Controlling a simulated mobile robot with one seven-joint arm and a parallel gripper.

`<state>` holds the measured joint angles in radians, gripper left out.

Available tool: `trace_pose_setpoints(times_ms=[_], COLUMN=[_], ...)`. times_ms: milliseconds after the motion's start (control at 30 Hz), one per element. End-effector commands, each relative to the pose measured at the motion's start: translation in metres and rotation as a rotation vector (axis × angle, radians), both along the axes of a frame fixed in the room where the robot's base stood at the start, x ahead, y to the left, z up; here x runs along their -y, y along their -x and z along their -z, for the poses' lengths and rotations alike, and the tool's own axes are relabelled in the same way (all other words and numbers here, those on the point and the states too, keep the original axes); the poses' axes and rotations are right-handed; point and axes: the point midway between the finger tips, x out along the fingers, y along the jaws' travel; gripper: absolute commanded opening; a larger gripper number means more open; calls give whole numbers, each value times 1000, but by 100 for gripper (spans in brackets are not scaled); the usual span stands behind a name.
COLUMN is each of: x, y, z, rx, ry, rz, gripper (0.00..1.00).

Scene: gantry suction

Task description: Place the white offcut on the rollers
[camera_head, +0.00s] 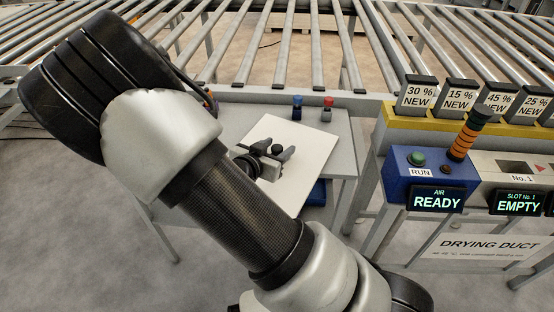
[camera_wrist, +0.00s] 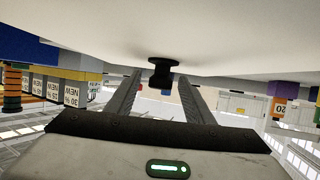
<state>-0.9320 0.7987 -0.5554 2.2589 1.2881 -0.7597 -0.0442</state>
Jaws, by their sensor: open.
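The white offcut (camera_head: 308,150) is a flat, square white sheet lying on a light table below the rollers in the head view. It fills the top of the upside-down wrist view (camera_wrist: 235,35). A small black knob (camera_wrist: 163,73) stands on the sheet. My gripper (camera_head: 272,151) is low over the sheet, its fingers open. In the wrist view the knob shows between the two fingertips, and I see no contact. The rollers (camera_head: 285,50) are long grey metal bars in a frame beyond the table.
A blue fitting (camera_head: 297,106) and a red one (camera_head: 328,108) stand on the table behind the sheet. Something blue (camera_head: 317,193) shows under its right corner. At right is a blue control box (camera_head: 400,175) with a READY display, beside a yellow ledge (camera_head: 420,122) with labelled blocks.

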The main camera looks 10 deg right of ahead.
Motion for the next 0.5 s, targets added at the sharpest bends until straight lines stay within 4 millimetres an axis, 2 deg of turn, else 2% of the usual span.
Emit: trace_pose_setpoints(times_ms=[33,67,300,500], x=[0,0,0,0], y=[0,0,0,0], z=[0,0,0,-2], rx=[0,0,0,3], ry=[0,0,0,1], rz=[0,0,0,1], gripper=[48,43,2,0])
